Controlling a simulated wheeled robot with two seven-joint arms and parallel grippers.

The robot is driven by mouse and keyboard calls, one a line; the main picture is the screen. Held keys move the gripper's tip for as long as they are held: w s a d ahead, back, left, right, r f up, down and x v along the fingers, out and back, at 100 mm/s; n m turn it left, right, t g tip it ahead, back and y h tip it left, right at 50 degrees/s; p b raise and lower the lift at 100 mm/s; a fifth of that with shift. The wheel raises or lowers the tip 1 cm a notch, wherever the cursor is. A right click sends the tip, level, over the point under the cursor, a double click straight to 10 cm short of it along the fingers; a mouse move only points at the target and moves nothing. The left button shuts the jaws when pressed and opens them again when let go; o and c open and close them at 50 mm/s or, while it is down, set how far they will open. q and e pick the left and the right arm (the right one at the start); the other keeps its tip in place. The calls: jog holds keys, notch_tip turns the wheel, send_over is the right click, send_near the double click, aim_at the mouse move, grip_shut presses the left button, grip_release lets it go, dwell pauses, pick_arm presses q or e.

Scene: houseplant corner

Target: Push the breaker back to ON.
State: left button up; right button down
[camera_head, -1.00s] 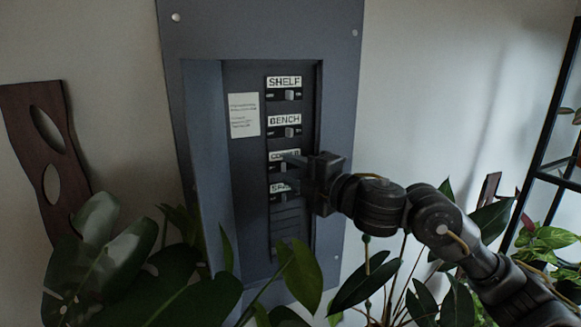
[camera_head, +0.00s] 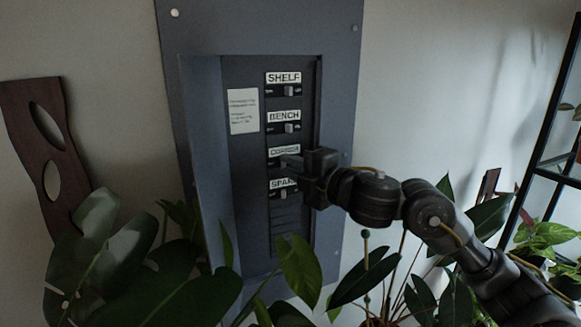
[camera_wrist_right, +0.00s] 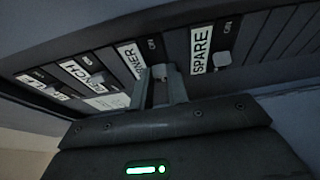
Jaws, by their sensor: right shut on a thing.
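The breaker panel (camera_head: 230,170) is open on the wall, with rows labelled SHELF, BENCH, CORNER and SPARE. My right gripper (camera_head: 288,162) reaches in from the right at the CORNER row. In the right wrist view its fingers (camera_wrist_right: 160,88) are shut on the small grey CORNER breaker toggle (camera_wrist_right: 159,71), beside that row's ON mark. The gripper hides this toggle in the head view. The SHELF toggle (camera_head: 289,91) and BENCH toggle (camera_head: 289,128) sit right of centre. The SPARE toggle (camera_head: 283,194) sits farther left, and away from its ON mark in the wrist view. My left gripper is not in view.
Large leaves (camera_head: 300,270) rise in front of the panel's lower part. The panel's raised left side (camera_head: 205,150) borders the recess. A dark wooden board (camera_head: 50,150) is at the left. A black shelf frame (camera_head: 545,150) with plants stands at the right.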

jog(key=shift+w+d+n+g+y+b, duration=0.25)
jog(key=shift+n+g+y, duration=0.6)
jog(key=shift+g, duration=0.35)
jog(key=shift+w+d+n+g+y+b, duration=0.1)
jog(key=shift+d+n+g+y+b, duration=0.1)
jog(key=shift+n+g+y, duration=0.65)
jog(key=shift+w+d+n+g+y+b, duration=0.25)
jog(key=shift+n+g+y, duration=0.25)
jog(key=shift+n+g, duration=0.8)
jog(key=shift+m+g, duration=0.3)
jog(key=shift+g, duration=0.05)
jog(key=c, duration=1.4)
grip_release()
jog(key=shift+o, duration=0.2)
jog(key=b+v, duration=0.5)
jog(key=v, duration=0.6)
